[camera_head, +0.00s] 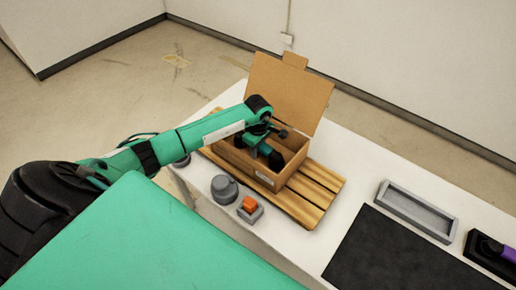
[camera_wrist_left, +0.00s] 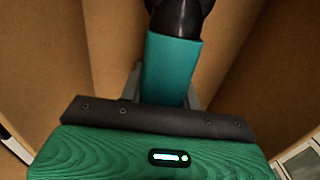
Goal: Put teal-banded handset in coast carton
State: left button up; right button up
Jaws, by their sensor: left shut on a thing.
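The coast carton (camera_head: 238,163) is an open cardboard box with its lid flap raised at the back, standing on a wooden slatted pallet. A small label shows on its front, too small to read. My left gripper (camera_head: 268,152) is down inside the carton's opening. In the left wrist view the gripper (camera_wrist_left: 163,90) is shut on the teal-banded handset (camera_wrist_left: 168,68), which has a black end above a wide teal band. Brown carton walls surround it there. The handset's lower part is hidden, and I cannot tell whether it touches the carton floor. My right gripper is not in view.
The pallet (camera_head: 315,189) lies on a white table (camera_head: 315,245). To the right are a dark mat (camera_head: 385,255), an empty grey tray (camera_head: 420,211) and a black-and-purple object (camera_head: 490,250).

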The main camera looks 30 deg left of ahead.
pick_arm(q)
jog(key=o, duration=1.1)
jog(key=shift+r+p, duration=0.15)
jog(key=shift+p, duration=0.15)
jog(key=shift+r, duration=0.3)
notch_tip(320, 180, up, 11)
jog(key=b, duration=0.3)
jog(key=shift+f, duration=0.2)
jog(key=shift+r, duration=0.4)
jog(key=shift+f, duration=0.1)
